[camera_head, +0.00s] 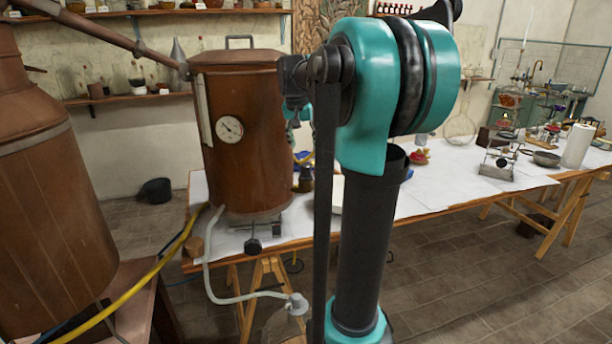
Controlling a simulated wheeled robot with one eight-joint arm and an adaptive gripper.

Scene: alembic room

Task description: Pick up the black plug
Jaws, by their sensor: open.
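I cannot pick out the black plug with certainty. A small black rounded piece (253,246) shows at the table's front edge, below the copper vessel; I cannot tell whether it is the plug. A small dark object (305,179) stands on the table right of the vessel, partly behind my arm. My teal and black arm rises through the middle of the view and hides part of the table. My gripper's fingers cannot be made out; that end of the arm is hidden behind its nearer links.
A copper vessel (243,170) with a dial stands on the white-covered table (440,190). A large copper still (50,190) is at the left, with a yellow hose (140,285) in front. Glassware and a paper roll (578,145) stand at the right. Tiled floor (470,290) is clear at lower right.

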